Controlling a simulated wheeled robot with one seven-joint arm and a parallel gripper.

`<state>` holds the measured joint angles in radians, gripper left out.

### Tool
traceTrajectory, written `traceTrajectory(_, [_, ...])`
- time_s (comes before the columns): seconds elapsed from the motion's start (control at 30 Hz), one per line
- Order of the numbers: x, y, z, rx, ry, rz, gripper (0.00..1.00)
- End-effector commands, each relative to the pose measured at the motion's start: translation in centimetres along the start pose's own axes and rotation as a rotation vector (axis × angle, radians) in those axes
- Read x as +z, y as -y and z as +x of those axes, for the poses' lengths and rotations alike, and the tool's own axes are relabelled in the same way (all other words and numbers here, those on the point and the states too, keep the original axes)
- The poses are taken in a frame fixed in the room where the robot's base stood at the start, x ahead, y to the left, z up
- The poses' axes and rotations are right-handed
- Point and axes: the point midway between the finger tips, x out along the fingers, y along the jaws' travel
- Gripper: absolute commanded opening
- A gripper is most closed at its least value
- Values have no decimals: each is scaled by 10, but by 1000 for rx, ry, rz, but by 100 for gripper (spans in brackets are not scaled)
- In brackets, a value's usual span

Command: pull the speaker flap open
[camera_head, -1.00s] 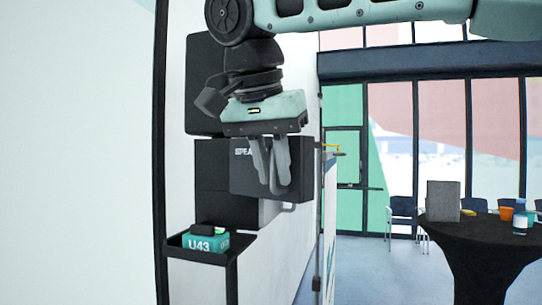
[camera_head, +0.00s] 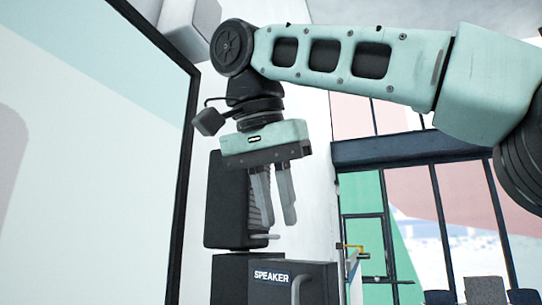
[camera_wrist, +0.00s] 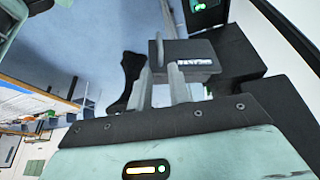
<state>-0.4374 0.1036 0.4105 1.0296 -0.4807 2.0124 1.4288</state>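The speaker flap (camera_head: 272,292) is a dark box-like front labelled SPEAKER, cut off at the bottom of the head view. A pale upright handle (camera_head: 298,289) stands at its right side. The flap (camera_wrist: 207,52) also shows in the wrist view beyond the fingers, its label upside down. It looks closed, but its edges are partly hidden. My gripper (camera_head: 279,223) points down above the flap, with a gap between its two fingers and nothing between them. In the wrist view my gripper (camera_wrist: 162,72) is also open, apart from the label.
A tall black unit (camera_head: 225,205) stands on the wall behind my fingers. A dark frame post (camera_head: 182,190) runs down on the left. Chairs (camera_head: 484,290) stand far right by the windows. Open floor (camera_wrist: 95,45) shows in the wrist view.

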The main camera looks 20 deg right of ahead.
Motion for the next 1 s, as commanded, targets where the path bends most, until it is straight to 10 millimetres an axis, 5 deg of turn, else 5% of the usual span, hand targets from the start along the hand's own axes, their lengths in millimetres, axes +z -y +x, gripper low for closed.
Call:
traceTrajectory(0.03, [-2,0,-14,-1,0,-3,19])
traceTrajectory(0.3, [-1,0,-35,0,0,-1,19])
traceTrajectory(1.0, [1,1,-35,0,1,-6,19])
